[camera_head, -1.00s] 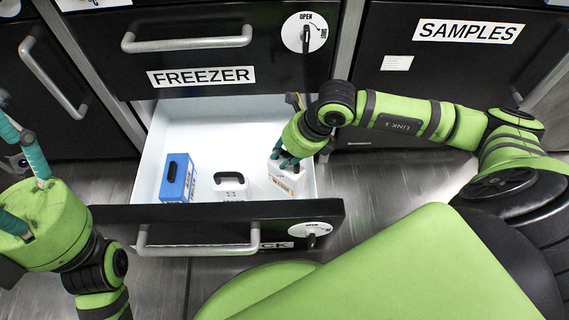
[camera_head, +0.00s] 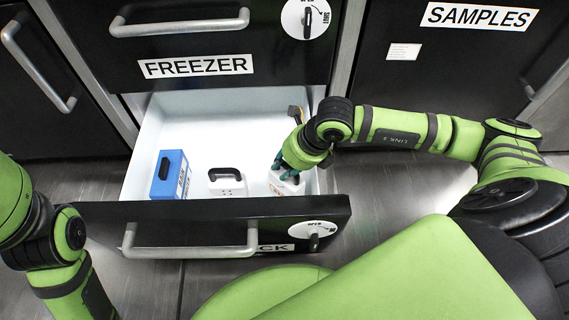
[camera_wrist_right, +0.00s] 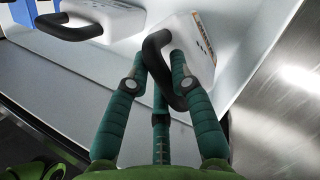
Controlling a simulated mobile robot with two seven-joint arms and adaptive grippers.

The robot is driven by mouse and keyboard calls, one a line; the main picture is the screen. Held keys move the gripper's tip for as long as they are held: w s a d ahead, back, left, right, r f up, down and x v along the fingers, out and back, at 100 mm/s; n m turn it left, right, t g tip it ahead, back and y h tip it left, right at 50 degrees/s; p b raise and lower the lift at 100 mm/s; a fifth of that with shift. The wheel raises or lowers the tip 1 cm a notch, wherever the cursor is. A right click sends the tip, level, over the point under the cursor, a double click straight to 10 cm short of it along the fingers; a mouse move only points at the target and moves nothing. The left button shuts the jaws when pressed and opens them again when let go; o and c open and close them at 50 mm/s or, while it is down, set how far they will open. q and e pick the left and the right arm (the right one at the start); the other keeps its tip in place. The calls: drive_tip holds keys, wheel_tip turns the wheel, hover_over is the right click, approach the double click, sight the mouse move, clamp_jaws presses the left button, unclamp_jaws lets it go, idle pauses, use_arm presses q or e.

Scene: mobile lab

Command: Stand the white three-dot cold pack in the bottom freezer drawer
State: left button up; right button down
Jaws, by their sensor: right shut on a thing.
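The white cold pack (camera_head: 279,187) is at the right end of the open bottom freezer drawer (camera_head: 190,108). My right gripper (camera_head: 291,174) is shut on its black handle from above. In the right wrist view, the fingers (camera_wrist_right: 160,85) close around the handle, and the pack's white body (camera_wrist_right: 187,38) shows small dark dots and an orange-brown label. The drawer front hides its lower part in the head view, so I cannot tell whether it touches the floor. My left gripper is out of view; only its arm shows at the left.
A blue pack (camera_head: 171,172) and another white pack (camera_head: 227,187) with a black handle stand upright in the drawer, left of the held one. The drawer's back half is mostly clear.

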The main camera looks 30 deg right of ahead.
drive_tip(key=shift+f+b, duration=0.45)
drive_tip(key=shift+f, duration=0.1)
idle(0.4)
drive_tip(key=c, duration=1)
unclamp_jaws()
drive_tip(key=v, duration=1.2)
drive_tip(key=shift+r, duration=0.1)
